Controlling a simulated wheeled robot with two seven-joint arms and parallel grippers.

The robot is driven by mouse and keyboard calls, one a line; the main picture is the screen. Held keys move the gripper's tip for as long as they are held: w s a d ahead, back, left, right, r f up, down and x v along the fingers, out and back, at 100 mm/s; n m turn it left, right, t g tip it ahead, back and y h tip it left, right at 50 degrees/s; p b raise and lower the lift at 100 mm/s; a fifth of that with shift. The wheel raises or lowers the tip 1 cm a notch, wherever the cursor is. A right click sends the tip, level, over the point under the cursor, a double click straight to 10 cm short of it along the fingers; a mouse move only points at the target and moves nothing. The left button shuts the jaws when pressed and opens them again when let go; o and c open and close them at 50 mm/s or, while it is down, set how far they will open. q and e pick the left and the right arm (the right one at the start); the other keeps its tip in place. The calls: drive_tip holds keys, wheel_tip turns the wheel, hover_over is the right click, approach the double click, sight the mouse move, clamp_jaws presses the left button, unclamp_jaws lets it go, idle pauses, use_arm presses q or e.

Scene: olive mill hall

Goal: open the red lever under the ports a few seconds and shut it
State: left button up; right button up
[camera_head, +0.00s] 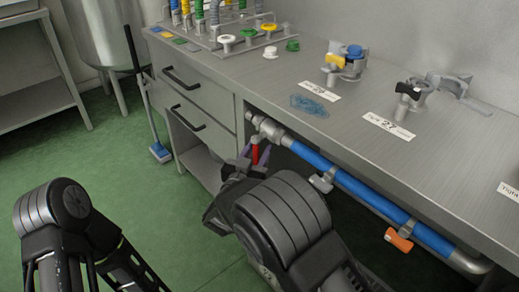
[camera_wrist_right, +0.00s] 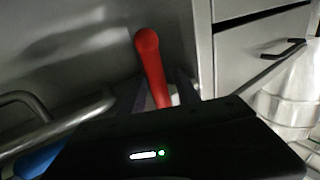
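The red lever (camera_head: 255,150) hangs below the front edge of the steel bench, close to the left end of the blue pipe (camera_head: 330,172). My right gripper (camera_head: 253,158) is at the lever, with one finger on each side of it. In the right wrist view the lever (camera_wrist_right: 151,62) rises between the two fingertips (camera_wrist_right: 161,92), with a visible gap on its right side, so the gripper looks open around it. The lever's lower end is hidden behind the gripper body. Of my left arm only links show; its gripper is out of view.
An orange lever (camera_head: 398,240) hangs farther right on the pipe. Drawers (camera_head: 197,90) stand left of the lever. Clamps, labels and a blue coil (camera_head: 309,105) lie on the bench top (camera_head: 330,130). A blue-headed broom (camera_head: 160,152) leans at the left; green floor is clear there.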

drive_tip(key=shift+w+d, duration=0.3)
drive_tip(key=shift+w, duration=0.3)
clamp_jaws()
idle(1.1)
